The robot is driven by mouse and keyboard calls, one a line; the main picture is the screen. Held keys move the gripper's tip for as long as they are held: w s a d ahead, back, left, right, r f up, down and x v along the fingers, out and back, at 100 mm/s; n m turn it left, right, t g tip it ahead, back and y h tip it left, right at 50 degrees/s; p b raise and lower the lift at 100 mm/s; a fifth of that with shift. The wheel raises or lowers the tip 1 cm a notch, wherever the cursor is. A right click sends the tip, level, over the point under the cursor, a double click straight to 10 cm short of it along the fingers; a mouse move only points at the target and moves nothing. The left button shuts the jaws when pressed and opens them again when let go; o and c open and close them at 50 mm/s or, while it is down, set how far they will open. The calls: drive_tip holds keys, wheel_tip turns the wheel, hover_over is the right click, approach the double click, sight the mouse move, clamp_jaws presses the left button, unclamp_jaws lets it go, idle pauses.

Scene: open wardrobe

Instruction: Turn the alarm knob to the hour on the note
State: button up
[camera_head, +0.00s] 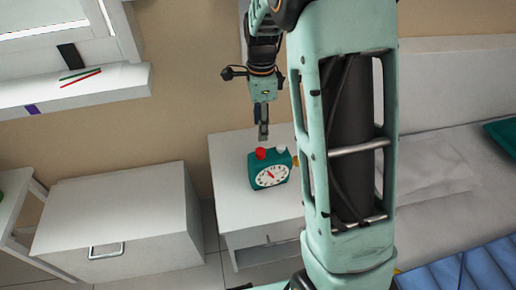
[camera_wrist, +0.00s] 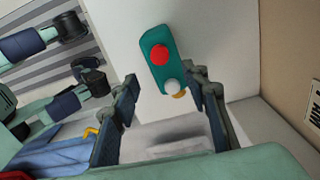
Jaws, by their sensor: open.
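The teal alarm clock (camera_head: 252,184) stands on the white nightstand, its white dial (camera_head: 270,176) with red hands facing the head camera. A red knob (camera_head: 260,153) and a whitish knob (camera_head: 281,149) sit on its top. In the wrist view the red knob (camera_wrist: 160,54) and the whitish knob (camera_wrist: 172,87) show from above, with a yellow part beside the whitish one. My gripper (camera_head: 263,135) is above and behind the clock, pointing down, apart from it. In the wrist view its fingers (camera_wrist: 163,84) are spread and empty.
The nightstand top (camera_head: 230,150) is otherwise mostly clear. A white cabinet (camera_head: 110,210) stands to the left, and a bed (camera_head: 440,170) with a blue cover lies to the right. A windowsill (camera_head: 120,82) holds red and green pencils. My arm hides part of the nightstand's right side.

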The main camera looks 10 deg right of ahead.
sight(260, 151)
wheel_tip(260, 151, down, 11)
drive_tip(key=shift+r+b, duration=0.15)
drive_tip(key=shift+b, duration=0.65)
drive_tip(key=shift+c, duration=0.7)
clamp_jaws()
